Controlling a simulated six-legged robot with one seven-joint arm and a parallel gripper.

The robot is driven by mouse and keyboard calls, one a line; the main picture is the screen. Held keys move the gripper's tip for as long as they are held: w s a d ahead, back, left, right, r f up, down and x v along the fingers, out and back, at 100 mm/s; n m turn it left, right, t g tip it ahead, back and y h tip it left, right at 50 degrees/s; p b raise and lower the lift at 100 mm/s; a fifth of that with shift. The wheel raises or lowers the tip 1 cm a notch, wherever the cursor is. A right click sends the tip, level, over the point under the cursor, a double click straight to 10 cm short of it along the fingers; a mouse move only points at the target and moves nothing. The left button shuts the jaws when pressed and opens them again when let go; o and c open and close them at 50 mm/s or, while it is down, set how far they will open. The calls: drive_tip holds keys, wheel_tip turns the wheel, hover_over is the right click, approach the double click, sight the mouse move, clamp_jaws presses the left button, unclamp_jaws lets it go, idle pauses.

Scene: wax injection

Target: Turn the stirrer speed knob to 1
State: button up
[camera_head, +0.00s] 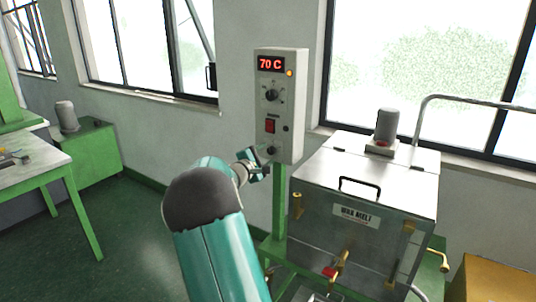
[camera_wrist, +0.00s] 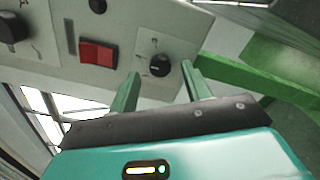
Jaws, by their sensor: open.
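The control panel (camera_head: 281,92) is a grey box on a green post, with a red "70 C" display at its top. A small black knob (camera_head: 271,150) is at the panel's bottom, and it also shows in the wrist view (camera_wrist: 159,65) on a light plate with marks around it. I take this lower knob for the stirrer speed knob; its label and setting are too small to read. My gripper (camera_head: 259,162) is open in front of the lower panel. In the wrist view, its two green fingers (camera_wrist: 167,88) stand on either side of the knob, seemingly short of it, with nothing between them.
A larger black knob (camera_head: 271,95) and a red switch (camera_head: 270,126) sit higher on the panel. The steel wax melt tank (camera_head: 361,220) stands close on the right. A worktable (camera_head: 38,167) is at the left, with open floor between.

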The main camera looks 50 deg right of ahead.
sight(271, 150)
drive_tip(key=shift+w+d, duration=0.1)
drive_tip(key=shift+d, duration=1)
drive_tip(key=shift+c, duration=0.5)
drive_tip(key=c, duration=0.9)
drive_tip(key=shift+n, duration=0.5)
drive_tip(key=n, duration=0.4)
drive_tip(key=shift+w+n, duration=0.1)
drive_tip(key=shift+n, duration=0.2)
drive_tip(key=n, duration=0.6)
drive_tip(key=shift+n, duration=0.3)
